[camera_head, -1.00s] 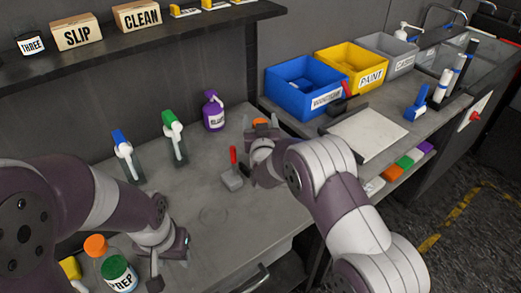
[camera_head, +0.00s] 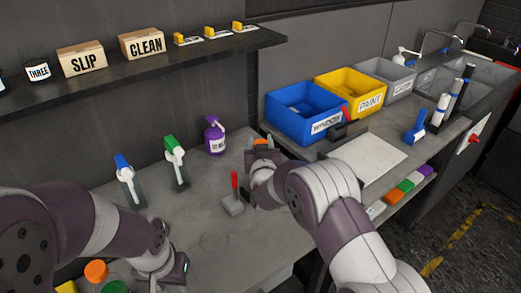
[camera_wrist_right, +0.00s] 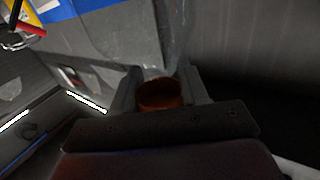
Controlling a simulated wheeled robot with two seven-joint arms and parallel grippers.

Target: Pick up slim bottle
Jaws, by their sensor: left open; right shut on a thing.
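My right gripper (camera_head: 257,162) is at the back of the grey workbench and shut on an orange-topped thing (camera_head: 262,141), mostly hidden behind the hand. The right wrist view shows its round orange-brown top (camera_wrist_right: 160,94) between the two fingers. I cannot tell if it is the slim bottle. A blue-topped spray bottle (camera_head: 126,175), a green-topped spray bottle (camera_head: 176,160) and a purple spray bottle (camera_head: 215,138) stand along the wall. My left gripper (camera_head: 172,272) is open and empty over the bench front, right of an orange lid (camera_head: 96,271) and a green lid (camera_head: 115,287).
A red-handled tool (camera_head: 233,198) stands on the bench just left of my right gripper. Blue (camera_head: 290,125), yellow (camera_head: 335,105) and grey bins (camera_head: 385,88) line the back right. A shelf (camera_head: 150,72) with boxes overhangs the left. The bench middle is clear.

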